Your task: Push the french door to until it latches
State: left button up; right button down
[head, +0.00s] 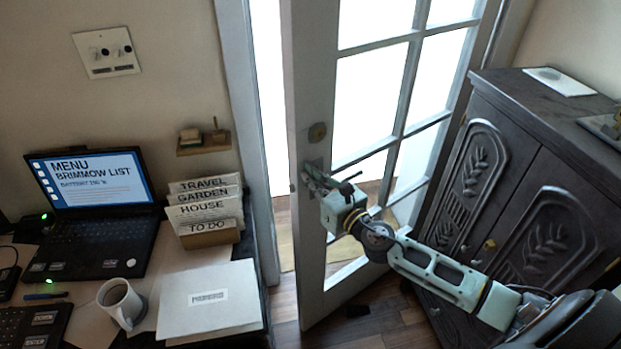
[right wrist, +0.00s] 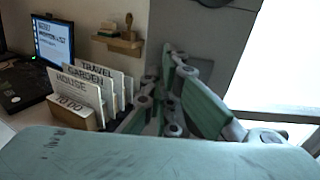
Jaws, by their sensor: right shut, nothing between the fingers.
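The french door (head: 313,85) is a pale grey door with glass panes. It stands ajar, with a bright gap between its free edge and the left post of the frame (head: 238,90). The door handle (head: 312,178) is on the free-edge side, below a round brass-coloured lock (head: 317,132). My right gripper (head: 330,181) is shut and empty, at the handle and in front of the door; I cannot tell whether it touches. The right wrist view shows its fingers (right wrist: 168,92) close together. The latch is not visible. My left gripper is not in view.
A desk at left holds a laptop (head: 93,215), a mug (head: 121,302), a file holder (head: 208,235) and a white folder (head: 208,300). A dark carved cabinet (head: 520,190) stands at right, close to the door.

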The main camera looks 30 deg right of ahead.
jog(key=shift+m+h, duration=0.6)
jog(key=shift+h, duration=0.2)
jog(key=w, duration=0.3)
jog(key=w+p, duration=0.1)
jog(key=w, duration=0.2)
jog(key=shift+w+a+r, duration=0.1)
jog(key=shift+w+a, duration=0.1)
jog(key=shift+w, duration=0.2)
jog(key=w+m+h+b, duration=0.2)
jog(key=w+b, duration=0.6)
jog(key=w, duration=1)
jog(key=shift+w+h+b, duration=0.15)
jog(key=shift+h+b, duration=0.25)
jog(key=shift+h, duration=0.7)
jog(key=shift+d+f, duration=0.1)
jog(key=shift+f, duration=0.1)
